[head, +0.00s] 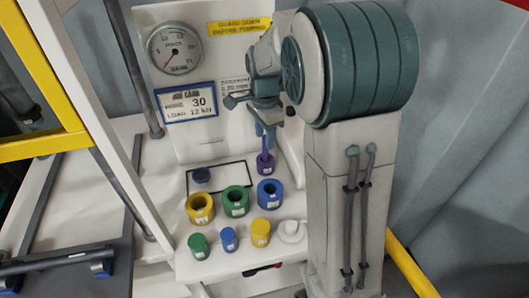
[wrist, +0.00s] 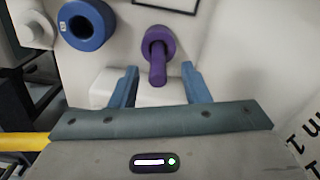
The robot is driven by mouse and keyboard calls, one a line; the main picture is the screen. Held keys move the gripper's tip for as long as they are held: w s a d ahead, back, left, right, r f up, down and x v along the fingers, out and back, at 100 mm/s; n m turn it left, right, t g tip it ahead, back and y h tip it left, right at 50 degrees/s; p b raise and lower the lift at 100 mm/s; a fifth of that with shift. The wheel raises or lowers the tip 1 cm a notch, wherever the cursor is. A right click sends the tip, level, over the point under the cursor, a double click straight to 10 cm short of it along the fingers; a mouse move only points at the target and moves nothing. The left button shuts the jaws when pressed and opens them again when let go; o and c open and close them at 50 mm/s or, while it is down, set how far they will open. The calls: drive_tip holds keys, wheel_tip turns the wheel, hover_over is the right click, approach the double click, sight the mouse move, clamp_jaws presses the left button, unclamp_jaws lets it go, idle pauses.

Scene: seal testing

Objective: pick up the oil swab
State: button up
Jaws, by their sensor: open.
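A purple piece with a round flanged end and a rod (head: 265,162) stands on the white bench, directly below my gripper (head: 265,134). It looks like the oil swab, though no label on it can be read. In the wrist view the purple piece (wrist: 158,62) is ahead of my gripper (wrist: 160,84), its rod pointing toward the space between the two blue fingers. The fingers are apart with nothing held. I cannot tell whether the rod's end is between the fingertips.
Several small cylinders and a white round piece (head: 291,232) sit along the front. A gauge panel (head: 185,60) rises behind.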

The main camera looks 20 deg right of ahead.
sight(266, 162)
drive_tip(key=shift+s+f+p, duration=0.1)
drive_tip(key=shift+f+p, duration=0.4)
drive_tip(key=shift+f, duration=2.2)
drive_tip(key=shift+d, duration=0.1)
clamp_jaws()
